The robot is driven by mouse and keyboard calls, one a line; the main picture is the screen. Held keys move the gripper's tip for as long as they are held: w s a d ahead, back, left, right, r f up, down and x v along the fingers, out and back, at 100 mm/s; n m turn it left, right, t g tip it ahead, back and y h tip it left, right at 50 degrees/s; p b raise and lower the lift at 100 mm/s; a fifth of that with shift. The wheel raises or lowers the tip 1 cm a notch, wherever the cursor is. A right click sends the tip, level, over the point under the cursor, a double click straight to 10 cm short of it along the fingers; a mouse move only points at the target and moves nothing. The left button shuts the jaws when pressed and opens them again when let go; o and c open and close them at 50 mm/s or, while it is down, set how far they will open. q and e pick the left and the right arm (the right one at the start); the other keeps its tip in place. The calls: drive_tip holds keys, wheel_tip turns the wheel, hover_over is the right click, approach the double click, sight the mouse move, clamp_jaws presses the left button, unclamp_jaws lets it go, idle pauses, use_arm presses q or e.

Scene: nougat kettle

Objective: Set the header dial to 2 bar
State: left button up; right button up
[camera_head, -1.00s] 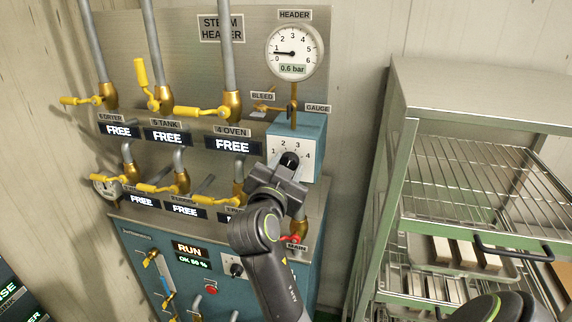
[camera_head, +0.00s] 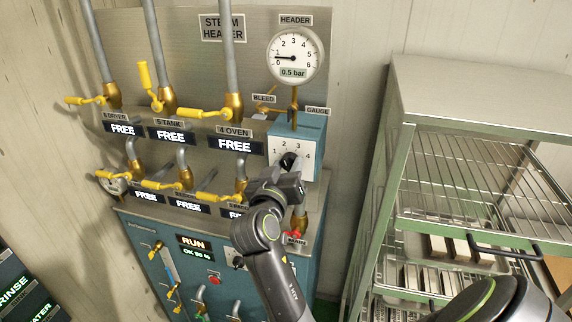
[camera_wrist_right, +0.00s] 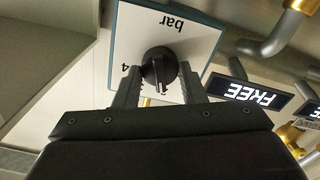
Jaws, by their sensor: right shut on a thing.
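The header dial is a white plate (camera_head: 308,165) marked 1 to 4 on the front of a blue box, with a black knob (camera_head: 288,159). In the right wrist view the knob (camera_wrist_right: 159,66) sits between my fingertips, with "bar" upside down above it and "4" at its left. My right gripper (camera_head: 287,174) is shut on the knob from below; it also shows in the right wrist view (camera_wrist_right: 160,84). I cannot tell exactly which number the knob points to. The header gauge (camera_head: 295,56) above reads 0.5 bar. My left gripper is not in view.
Yellow-handled valves (camera_head: 203,113) and pipes fill the panel at left, with several "FREE" displays (camera_head: 234,145). A red "MAIN" handle (camera_head: 295,235) is just below my right gripper. A metal rack (camera_head: 402,190) with trays stands at right.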

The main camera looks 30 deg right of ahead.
drive_tip(key=shift+r, duration=0.3)
drive_tip(key=o, duration=1)
drive_tip(key=shift+w+d+f, duration=0.15)
drive_tip(key=shift+f, duration=0.1)
